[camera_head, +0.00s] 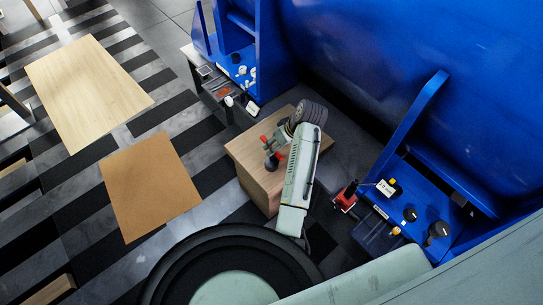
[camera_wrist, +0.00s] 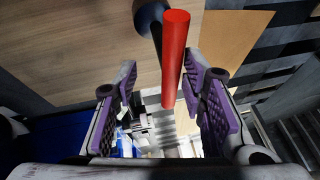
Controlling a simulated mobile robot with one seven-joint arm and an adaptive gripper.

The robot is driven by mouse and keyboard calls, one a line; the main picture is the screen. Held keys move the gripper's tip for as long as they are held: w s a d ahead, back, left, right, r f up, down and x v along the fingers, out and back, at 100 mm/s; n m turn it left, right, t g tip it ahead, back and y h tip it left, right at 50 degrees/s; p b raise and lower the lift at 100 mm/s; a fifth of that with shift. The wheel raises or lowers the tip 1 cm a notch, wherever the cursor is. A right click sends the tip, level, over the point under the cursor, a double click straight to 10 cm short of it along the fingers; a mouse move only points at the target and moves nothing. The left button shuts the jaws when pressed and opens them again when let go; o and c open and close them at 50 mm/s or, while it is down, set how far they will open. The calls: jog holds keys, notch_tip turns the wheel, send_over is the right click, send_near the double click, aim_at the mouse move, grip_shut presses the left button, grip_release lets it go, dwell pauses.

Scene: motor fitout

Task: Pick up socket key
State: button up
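A red cylindrical bar (camera_wrist: 174,60), which looks like the socket key's handle, shows in the wrist view with a dark rounded part beside its upper end. My gripper (camera_wrist: 164,98) is open. Its two purple ribbed pads stand on either side of the bar's lower end, with gaps on both sides. I cannot tell whether the bar is at fingertip depth. In the head view, a small red and dark object (camera_head: 271,160) shows at the wooden block, next to my gripper (camera_head: 278,144). The rest of the key is not clear.
The wooden block (camera_head: 258,182) stands below my arm. Blue machinery with knobs (camera_head: 410,214) and a red-topped item (camera_head: 346,196) are to the right. A light wooden top (camera_head: 88,95) and a brown panel (camera_head: 150,185) lie left. Striped floor is open between.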

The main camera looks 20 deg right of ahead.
aim_at(272, 157)
jog(key=x, duration=0.5)
jog(key=shift+w+f, duration=0.15)
jog(key=shift+f, duration=0.15)
jog(key=shift+c, duration=0.4)
grip_shut()
jog(key=shift+a, duration=0.1)
